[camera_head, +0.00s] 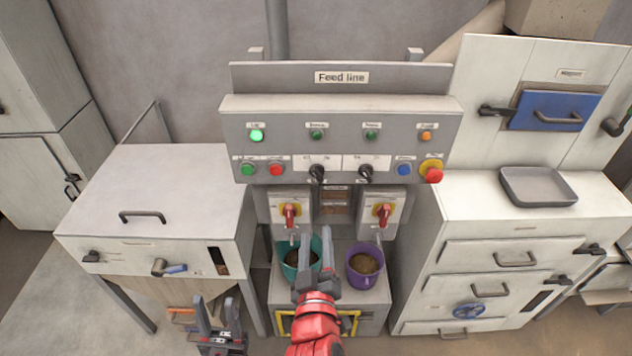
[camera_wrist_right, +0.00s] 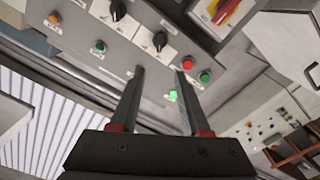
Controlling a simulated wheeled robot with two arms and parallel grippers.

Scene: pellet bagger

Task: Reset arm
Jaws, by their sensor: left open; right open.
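My right gripper (camera_head: 315,240) is open and empty, fingers pointing up in front of the feed line machine, over part of the teal bucket (camera_head: 289,257). In the right wrist view the right gripper (camera_wrist_right: 160,80) has its two fingers apart, with the control panel (camera_wrist_right: 120,35) beyond them. My left gripper (camera_head: 216,304) is open and empty, low at the lower left, in front of the white cabinet's legs. The control panel (camera_head: 340,112) shows a bright green lamp (camera_head: 256,135).
A purple bucket (camera_head: 376,282) with brown contents stands right of the teal one, below two red-and-yellow switches. A white cabinet (camera_head: 150,190) is at left. A drawer unit (camera_head: 480,225) with a grey tray (camera_head: 538,187) is at right.

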